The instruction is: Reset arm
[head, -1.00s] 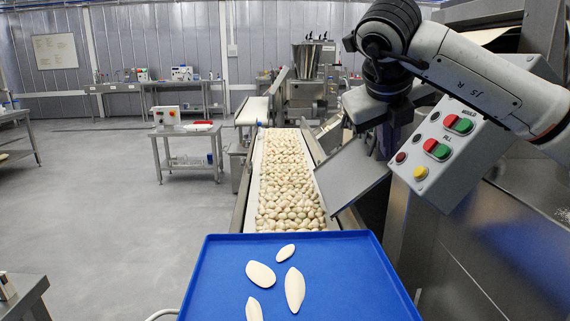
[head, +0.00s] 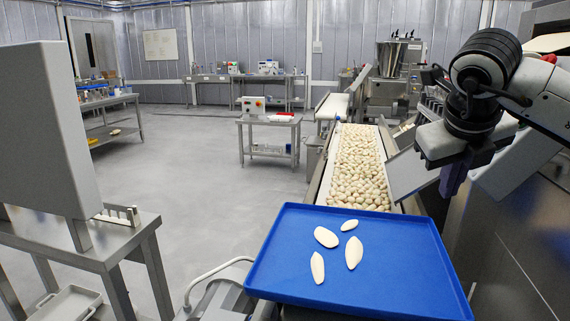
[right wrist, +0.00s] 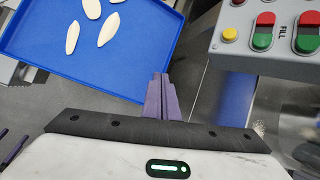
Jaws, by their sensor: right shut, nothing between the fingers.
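My right gripper (head: 452,185) hangs at the right in the head view, beside the conveyor and above the right side of the blue tray. In the right wrist view its purple fingers (right wrist: 160,97) are together with nothing between them. They point toward the gap between the blue tray (right wrist: 130,85) and the grey button panel (right wrist: 225,45). At the lower left of that view, dark purple strips (right wrist: 15,150) look like fingers of my left gripper, mostly cut off. The head view does not show my left gripper.
The blue tray (head: 400,275) holds several pale flat pasta pieces (head: 354,252) at the conveyor's near end. The conveyor (head: 358,170) is covered with filled pasta. A steel table (head: 120,240) with a grey machine (head: 30,130) stands at the left. Open floor lies between.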

